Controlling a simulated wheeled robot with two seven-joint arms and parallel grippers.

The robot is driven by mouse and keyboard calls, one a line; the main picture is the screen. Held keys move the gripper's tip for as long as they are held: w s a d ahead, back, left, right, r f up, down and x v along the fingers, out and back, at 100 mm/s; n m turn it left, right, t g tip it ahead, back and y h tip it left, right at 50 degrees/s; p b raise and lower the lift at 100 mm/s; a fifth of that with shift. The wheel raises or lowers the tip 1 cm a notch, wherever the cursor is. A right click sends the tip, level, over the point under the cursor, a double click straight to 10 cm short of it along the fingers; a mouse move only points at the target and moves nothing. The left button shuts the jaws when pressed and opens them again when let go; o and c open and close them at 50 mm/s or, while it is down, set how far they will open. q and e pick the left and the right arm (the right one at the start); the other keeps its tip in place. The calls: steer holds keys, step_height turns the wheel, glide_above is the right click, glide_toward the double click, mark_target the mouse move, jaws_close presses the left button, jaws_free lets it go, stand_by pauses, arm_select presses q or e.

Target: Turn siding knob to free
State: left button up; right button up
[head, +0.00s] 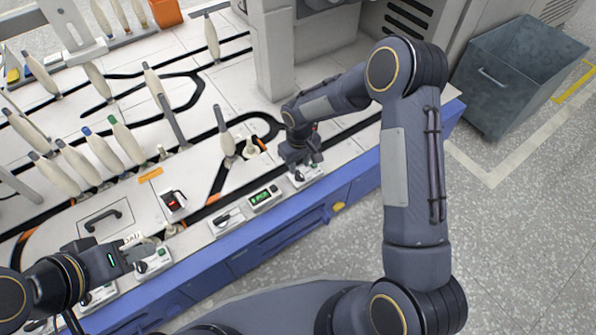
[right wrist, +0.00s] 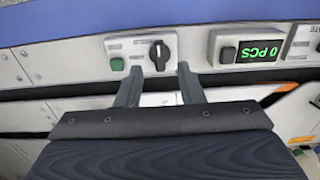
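A light grey control box (right wrist: 140,50) with a black rotary knob (right wrist: 160,54) and a green button (right wrist: 117,64) sits on the machine's front edge. The knob's white mark points toward the top of the right wrist view. The label is too small to read, so I cannot tell if this is the siding knob. My right gripper (right wrist: 160,68) is open, its fingertips on either side of the knob's near end, with no clear contact. In the head view it hides most of that box (head: 305,177). My left gripper (head: 150,247) is over another control box (head: 153,263); its finger gap is unclear.
Another switch box (head: 227,221) and a red-lit switch (head: 173,200) are further left. Several bobbins stand on the tray surface (head: 185,125). A grey bin (head: 520,75) stands on the floor at right.

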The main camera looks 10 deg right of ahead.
mark_target(300, 174)
step_height(300, 174, down, 4)
steer(key=shift+f+b, duration=0.1)
steer(key=shift+b, duration=0.5)
jaws_close()
